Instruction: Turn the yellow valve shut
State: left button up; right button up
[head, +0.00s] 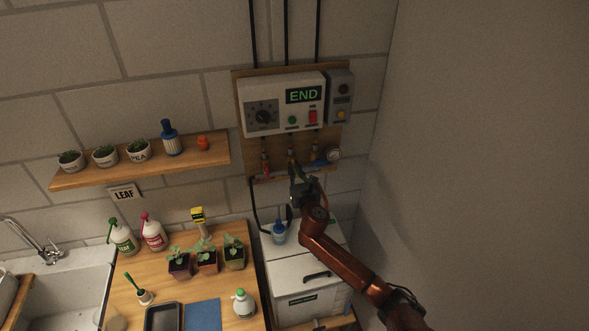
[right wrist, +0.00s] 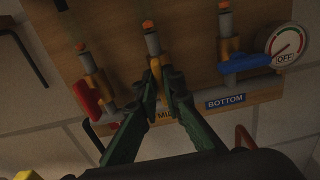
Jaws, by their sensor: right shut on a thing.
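Three valves sit on the wooden board below the control box. In the right wrist view the middle valve (right wrist: 155,64) has a brassy-yellow body on a grey pipe with an orange top. My right gripper (right wrist: 166,88) is shut on this yellow valve, with green fingers on both sides of its lower front. The valve's handle is mostly hidden between the fingers, so its angle cannot be told. In the head view my right gripper (head: 303,185) is in front of the middle pipe. My left gripper is not in view.
A red-handled valve (right wrist: 87,101) is close on the left; a blue-handled valve (right wrist: 244,62), its handle crosswise, is on the right beside a gauge (right wrist: 287,46). The control box (head: 280,104) shows END. A white cabinet (head: 300,270) stands below, with a blue bottle (head: 279,233).

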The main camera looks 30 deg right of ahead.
jog(key=shift+m, duration=0.4)
grip_shut()
jog(key=m, duration=1.7)
jog(key=shift+s+d+f+p, duration=0.1)
jog(key=shift+d+f+p, duration=0.2)
jog(key=shift+f+p, duration=0.1)
jog(key=o, duration=0.6)
grip_release()
